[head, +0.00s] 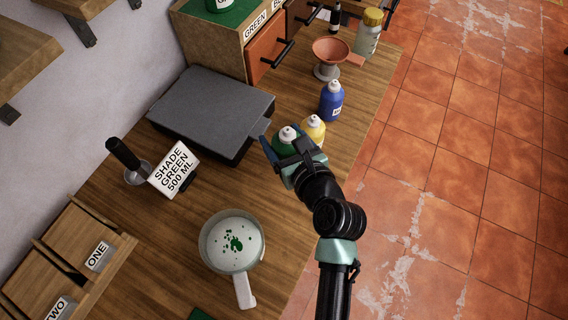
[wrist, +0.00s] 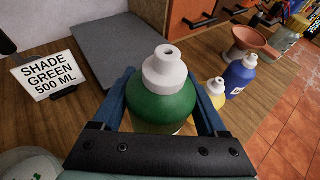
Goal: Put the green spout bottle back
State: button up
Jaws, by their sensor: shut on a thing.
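The green spout bottle (wrist: 165,102) has a white spout cap and stands upright between my gripper's fingers (wrist: 165,95) in the wrist view. My gripper is shut on it. In the head view the green bottle (head: 284,143) is partly hidden by my gripper (head: 285,150), beside the yellow spout bottle (head: 313,130). A blue spout bottle (head: 331,101) stands just beyond the yellow one. Both also show at the right in the wrist view, the yellow one (wrist: 214,94) and the blue one (wrist: 240,76). I cannot tell whether the green bottle's base touches the counter.
A white pot with green specks (head: 233,246) stands near the counter's front. A sign reading SHADE GREEN 500 ML (head: 174,169) stands behind it. A dark grey flat box (head: 212,105) lies left of the bottles. An orange funnel (head: 332,51) stands farther back.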

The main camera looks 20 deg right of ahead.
notch_tip(320, 180, down, 10)
jog(key=shift+r+b, duration=0.25)
jog(key=shift+b, duration=0.75)
jog(key=shift+f, duration=0.1)
jog(key=o, duration=0.9)
jog(key=shift+f+b, duration=0.2)
jog(key=shift+b, duration=0.1)
jog(key=shift+f+b, duration=0.15)
jog(key=shift+b, duration=0.25)
jog(key=v, duration=0.8)
jog(key=r+p+v, duration=0.1)
jog(key=v, duration=0.4)
jog(key=shift+w, duration=0.15)
